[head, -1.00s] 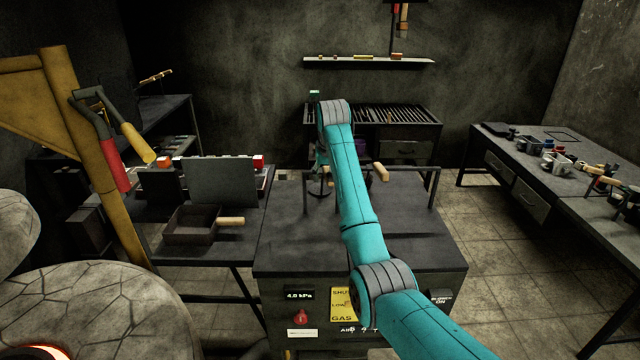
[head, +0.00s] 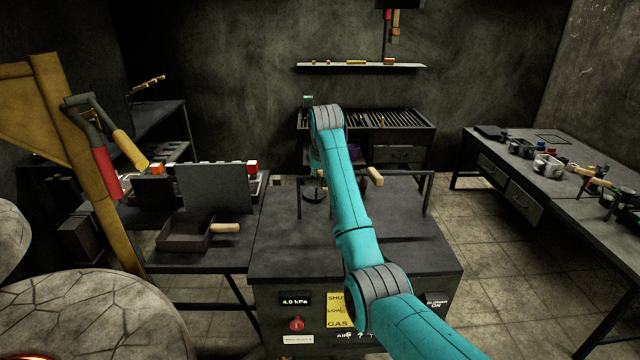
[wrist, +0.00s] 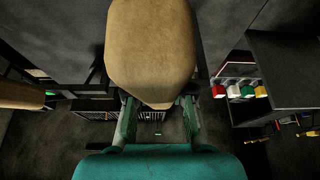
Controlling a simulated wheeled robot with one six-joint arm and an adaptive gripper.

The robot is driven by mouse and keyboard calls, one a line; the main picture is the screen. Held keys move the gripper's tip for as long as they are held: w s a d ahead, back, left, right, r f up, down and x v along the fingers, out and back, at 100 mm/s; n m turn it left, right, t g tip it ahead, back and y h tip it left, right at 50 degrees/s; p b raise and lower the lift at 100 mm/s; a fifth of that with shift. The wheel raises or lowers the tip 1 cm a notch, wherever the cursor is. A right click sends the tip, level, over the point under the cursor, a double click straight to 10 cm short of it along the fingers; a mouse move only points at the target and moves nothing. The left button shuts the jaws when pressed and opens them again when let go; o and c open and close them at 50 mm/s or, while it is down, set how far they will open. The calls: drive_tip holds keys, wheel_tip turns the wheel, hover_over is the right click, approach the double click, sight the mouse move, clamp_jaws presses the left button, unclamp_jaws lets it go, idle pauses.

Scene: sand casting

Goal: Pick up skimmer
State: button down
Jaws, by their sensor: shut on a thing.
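In the wrist view a thick tan wooden handle, which I take to be the skimmer's (wrist: 152,45), fills the top middle. My gripper (wrist: 159,107) has its two green fingers on either side of the handle's near end and is shut on it. The skimmer's working end is not clear in the wrist view. In the head view my gripper is mostly hidden behind my teal arm, above the rack on the furnace bench. A dark rounded shape (head: 313,195) shows below it; I cannot tell whether it belongs to the skimmer.
A second wooden handle (head: 375,177) lies at the rack's right side. The furnace bench (head: 400,255) is mostly clear. A box with a wooden handle (head: 183,236) stands on the left table. A yellow post (head: 85,165) rises at left. A tool bench (head: 545,190) stands at right.

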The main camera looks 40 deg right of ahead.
wheel_tip(320, 180, up, 18)
drive_tip(key=shift+f, duration=0.15)
idle(0.7)
